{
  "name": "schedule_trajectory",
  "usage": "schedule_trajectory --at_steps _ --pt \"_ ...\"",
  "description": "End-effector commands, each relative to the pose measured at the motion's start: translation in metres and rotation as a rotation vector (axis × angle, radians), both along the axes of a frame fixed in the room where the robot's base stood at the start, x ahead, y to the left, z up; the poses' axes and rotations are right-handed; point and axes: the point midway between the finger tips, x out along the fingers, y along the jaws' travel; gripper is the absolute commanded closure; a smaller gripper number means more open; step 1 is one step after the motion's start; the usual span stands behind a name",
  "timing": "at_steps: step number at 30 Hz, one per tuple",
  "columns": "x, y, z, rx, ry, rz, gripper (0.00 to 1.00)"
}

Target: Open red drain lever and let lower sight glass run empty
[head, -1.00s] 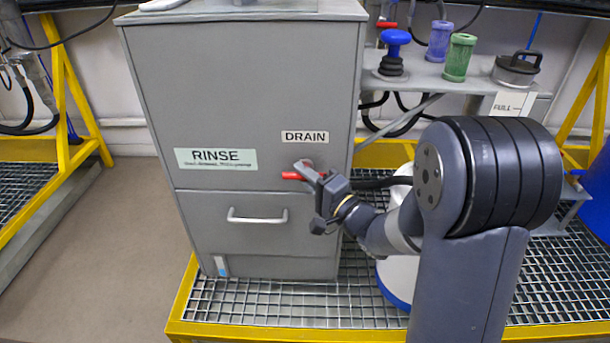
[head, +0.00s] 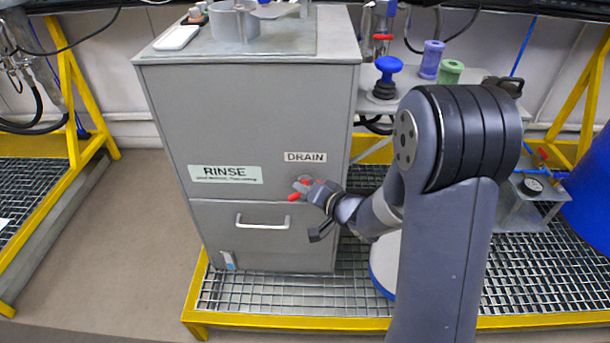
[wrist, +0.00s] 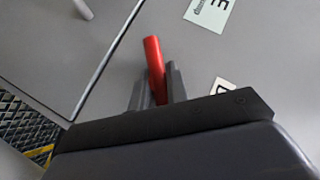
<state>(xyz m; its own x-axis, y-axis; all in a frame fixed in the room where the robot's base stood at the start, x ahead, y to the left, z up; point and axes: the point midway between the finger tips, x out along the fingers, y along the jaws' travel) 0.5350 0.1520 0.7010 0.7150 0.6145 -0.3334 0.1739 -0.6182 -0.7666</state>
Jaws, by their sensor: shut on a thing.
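The red drain lever (head: 294,196) is on the front of the grey cabinet (head: 255,110), below the DRAIN label (head: 305,157). In the head view its red end points left and slightly down. My gripper (head: 309,186) is shut on it. In the wrist view the red lever (wrist: 154,58) stands between my two fingers (wrist: 157,88) and sticks out past their tips. Its pivot is hidden. A small white and blue upright strip (head: 229,260) shows low on the cabinet; I cannot tell whether it is the lower sight glass or read a level in it.
A drawer handle (head: 262,222) juts out below the RINSE label (head: 226,174). A yellow-edged grating (head: 270,322) runs below the cabinet. A shelf at right holds a blue knob (head: 388,68) and purple and green cylinders. Open floor lies at left.

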Motion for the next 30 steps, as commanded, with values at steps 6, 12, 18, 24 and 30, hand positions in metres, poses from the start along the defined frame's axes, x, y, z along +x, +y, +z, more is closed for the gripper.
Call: schedule_trajectory --at_steps 6,12,18,24,30 --pt "0.000 0.001 0.005 -0.208 0.009 0.002 1.00" --pt "0.000 0.002 0.002 -0.396 0.011 0.002 1.00" --pt "0.001 0.001 -0.002 -0.534 0.014 -0.001 1.00" --pt "0.002 0.001 -0.004 -0.630 0.016 -0.003 1.00" --pt "0.003 0.001 -0.008 -0.717 0.016 -0.005 1.00"
